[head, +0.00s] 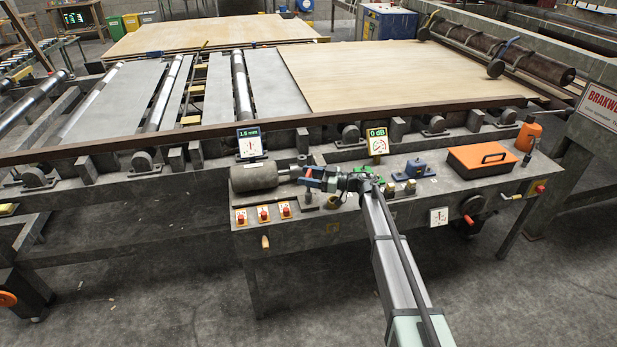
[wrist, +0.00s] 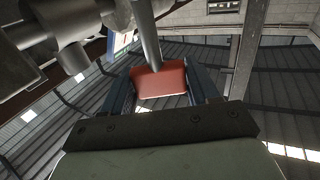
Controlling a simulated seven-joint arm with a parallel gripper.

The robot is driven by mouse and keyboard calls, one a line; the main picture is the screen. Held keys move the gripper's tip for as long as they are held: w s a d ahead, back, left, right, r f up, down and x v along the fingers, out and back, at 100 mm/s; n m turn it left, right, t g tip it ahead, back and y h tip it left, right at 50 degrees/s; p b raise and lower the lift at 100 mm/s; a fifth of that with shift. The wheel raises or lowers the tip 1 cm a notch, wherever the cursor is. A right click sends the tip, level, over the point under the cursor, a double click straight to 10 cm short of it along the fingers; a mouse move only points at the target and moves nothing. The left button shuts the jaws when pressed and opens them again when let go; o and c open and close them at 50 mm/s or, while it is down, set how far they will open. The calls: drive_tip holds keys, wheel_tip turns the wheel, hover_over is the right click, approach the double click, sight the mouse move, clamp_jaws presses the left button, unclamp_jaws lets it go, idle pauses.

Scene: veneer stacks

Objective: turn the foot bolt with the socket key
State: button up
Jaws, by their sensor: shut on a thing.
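My gripper (head: 318,182) is over the left part of the grey bench, just right of a grey motor-like cylinder (head: 254,176) with a shaft. In the wrist view its two dark blue fingers (wrist: 162,88) are shut on the red handle of the socket key (wrist: 160,76). The key's grey metal rod runs from the handle up out of the wrist picture. I cannot make out the foot bolt, nor whether the key's far end is on it.
Red buttons (head: 264,214) line the bench front. Two small gauge displays (head: 377,142) stand behind, near the roller frame. An orange toolbox (head: 482,158), a blue device (head: 415,168) and an orange bottle (head: 528,135) are on the right. A veneer sheet (head: 380,75) lies beyond.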

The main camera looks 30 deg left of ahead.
drive_tip(key=shift+r, duration=0.5)
idle(0.8)
drive_tip(key=shift+r, duration=2.45)
drive_tip(key=shift+f, duration=0.15)
drive_tip(key=shift+f, duration=2.55)
drive_tip(key=shift+f, duration=1.05)
drive_tip(key=shift+w, duration=0.1)
drive_tip(key=shift+a+n+g, duration=0.1)
drive_tip(key=shift+n+g, duration=0.2)
drive_tip(key=shift+g, duration=0.1)
drive_tip(key=shift+n+g+h, duration=0.5)
drive_tip(key=shift+g, duration=0.2)
